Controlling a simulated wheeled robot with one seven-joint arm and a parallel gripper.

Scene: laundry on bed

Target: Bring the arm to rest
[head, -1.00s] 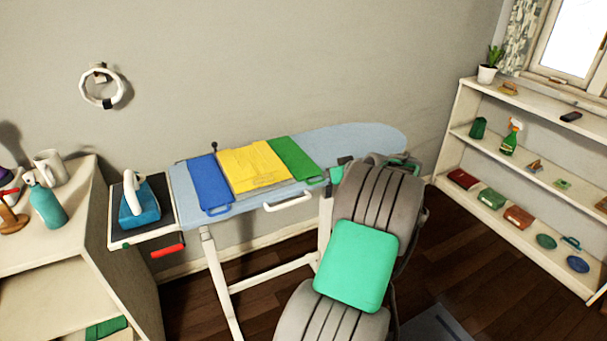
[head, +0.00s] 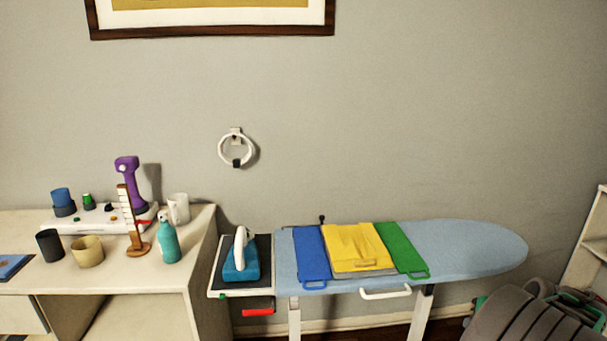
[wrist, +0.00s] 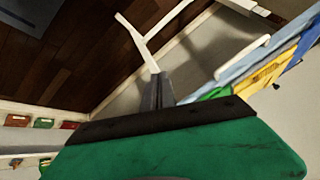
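My arm shows at the lower right edge of the head view, grey and ribbed, with a green part (head: 585,303) near its far end. My gripper's fingertips cannot be made out there. In the wrist view a large green piece with a dark strip (wrist: 190,145) fills the bottom, which seems to be part of my gripper. Whether it is open or shut is not clear. The ironing board (head: 465,245) stands to the left of the arm, its legs also in the wrist view (wrist: 140,45).
Blue (head: 312,255), yellow (head: 355,243) and green (head: 402,247) folded pieces lie on the board. A teal iron (head: 240,262) rests at its left end. A desk (head: 130,278) with several items is left. A shelf (head: 590,240) stands at the right edge.

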